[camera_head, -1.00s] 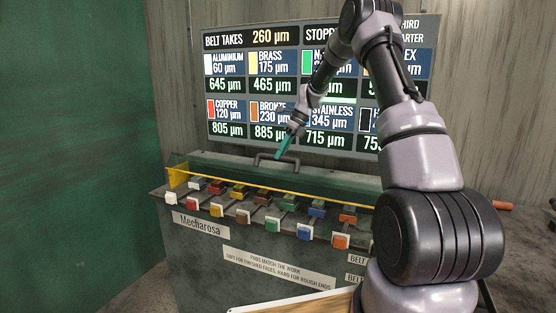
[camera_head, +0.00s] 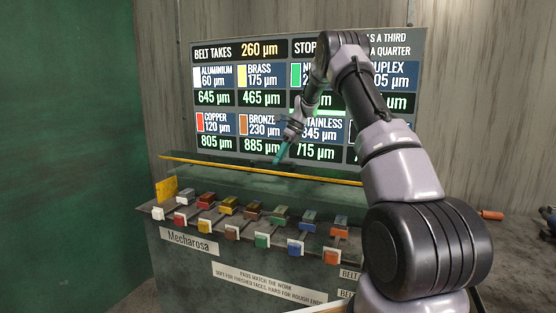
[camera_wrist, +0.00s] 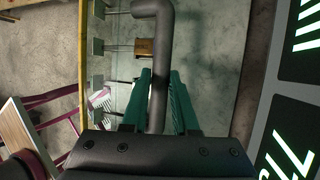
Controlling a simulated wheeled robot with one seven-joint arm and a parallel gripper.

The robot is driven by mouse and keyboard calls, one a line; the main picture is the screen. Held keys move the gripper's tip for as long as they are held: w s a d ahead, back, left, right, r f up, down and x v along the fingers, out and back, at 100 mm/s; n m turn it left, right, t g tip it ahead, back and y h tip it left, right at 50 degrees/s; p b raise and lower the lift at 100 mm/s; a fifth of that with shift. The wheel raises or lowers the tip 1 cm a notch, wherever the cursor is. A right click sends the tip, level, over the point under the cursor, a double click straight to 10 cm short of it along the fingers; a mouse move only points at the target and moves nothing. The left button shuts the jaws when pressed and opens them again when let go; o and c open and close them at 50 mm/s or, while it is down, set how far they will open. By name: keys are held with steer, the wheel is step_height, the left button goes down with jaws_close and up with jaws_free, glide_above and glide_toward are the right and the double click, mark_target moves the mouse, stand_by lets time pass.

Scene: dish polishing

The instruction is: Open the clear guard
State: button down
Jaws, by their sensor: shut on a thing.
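The clear guard (camera_head: 222,166) is raised over the row of coloured pads on the green-grey machine, its yellow-edged front lifted well above them. In the wrist view its yellow edge (camera_wrist: 83,60) runs down the left side. My gripper (camera_head: 281,152) is at the guard's bar handle, below the display board. In the wrist view my gripper's teal fingers (camera_wrist: 160,78) are shut around the dark handle (camera_wrist: 158,35), one on each side. In the head view the handle is hard to make out behind the fingers.
Coloured pads (camera_head: 279,213) and square tabs (camera_head: 262,240) line the machine's front (camera_head: 190,275). The display board (camera_head: 215,90) stands close behind. A green wall or curtain (camera_head: 70,150) is at the left. An orange-handled item (camera_head: 491,215) lies at the right.

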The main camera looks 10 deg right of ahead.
steer(key=shift+d+f, duration=0.25)
steer(key=shift+f, duration=0.15)
steer(key=c, duration=0.7)
jaws_free()
steer(key=shift+a+r, duration=0.1)
steer(key=shift+r, duration=0.25)
step_height(320, 180, up, 10)
steer(key=shift+f, duration=0.2)
steer(key=s+a+r+n+t+h, duration=0.1)
steer(key=s+r+n+t, duration=0.1)
steer(key=s+r+n, duration=0.5)
steer(key=s+a+r+n+t+h, duration=0.1)
steer(key=s+r+n, duration=0.2)
steer(key=s+r, duration=0.75)
steer(key=s+f+n+t, duration=0.1)
steer(key=s+n, duration=0.3)
steer(key=s, duration=0.4)
steer(key=s+f+n+t+h, duration=0.1)
steer(key=s+f+n, duration=0.2)
steer(key=s, duration=0.6)
steer(key=s+f+n+t, duration=0.2)
steer(key=s+n, duration=0.3)
steer(key=s, duration=0.4)
steer(key=shift+s+d+f+h, duration=0.1)
steer(key=shift+s+f+h, duration=0.05)
steer(key=shift+s+h, duration=0.15)
